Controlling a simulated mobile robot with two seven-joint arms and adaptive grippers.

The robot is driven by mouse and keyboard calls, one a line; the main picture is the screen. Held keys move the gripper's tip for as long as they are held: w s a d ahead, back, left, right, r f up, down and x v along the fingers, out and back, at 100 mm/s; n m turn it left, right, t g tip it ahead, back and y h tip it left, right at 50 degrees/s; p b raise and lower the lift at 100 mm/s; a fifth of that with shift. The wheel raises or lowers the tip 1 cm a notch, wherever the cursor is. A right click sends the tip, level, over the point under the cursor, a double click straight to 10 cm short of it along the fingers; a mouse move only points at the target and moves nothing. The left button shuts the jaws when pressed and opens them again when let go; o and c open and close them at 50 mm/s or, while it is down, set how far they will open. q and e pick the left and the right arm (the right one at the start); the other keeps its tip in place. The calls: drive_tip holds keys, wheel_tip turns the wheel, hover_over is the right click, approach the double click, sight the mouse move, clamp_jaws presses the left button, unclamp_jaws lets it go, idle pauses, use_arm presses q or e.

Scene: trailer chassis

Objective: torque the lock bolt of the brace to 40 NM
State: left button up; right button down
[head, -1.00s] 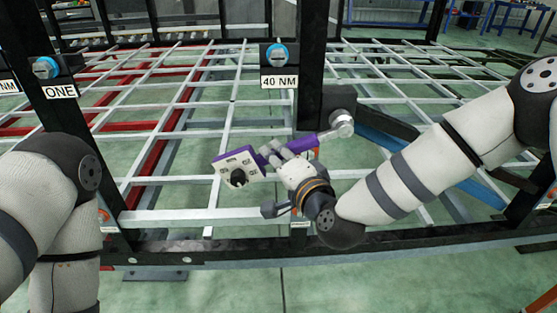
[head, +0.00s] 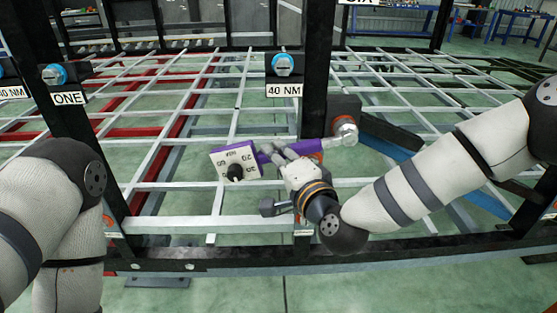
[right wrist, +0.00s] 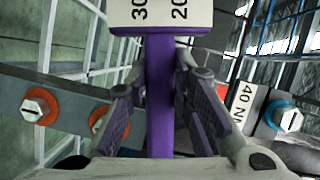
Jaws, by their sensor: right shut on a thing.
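My right gripper (head: 279,155) is shut on the purple handle of a torque tool (head: 308,147). The tool's white dial box (head: 237,163) with numbers and a black knob points left; its silver round head (head: 345,131) points right, by a dark block on the post. In the right wrist view the purple handle (right wrist: 160,90) runs between the fingers. A bolt with a blue ring (head: 284,64) sits above the "40 NM" label (head: 284,90) on the black post; it also shows at the right of the right wrist view (right wrist: 287,117). My left gripper is out of view.
Another blue-ringed bolt (head: 53,75) sits by the "ONE" label (head: 69,98) on the left post. Two orange-ringed bolts (right wrist: 38,105) show in the right wrist view. A white grid (head: 215,120) lies behind the posts. A black rail (head: 230,257) crosses in front.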

drive_tip(key=shift+r, duration=0.4)
drive_tip(key=shift+s+f, duration=0.1)
drive_tip(key=shift+f, duration=0.25)
drive_tip(key=shift+s+d+p, duration=0.15)
drive_tip(key=shift+s+p, duration=0.15)
drive_tip(key=shift+s, duration=2.6)
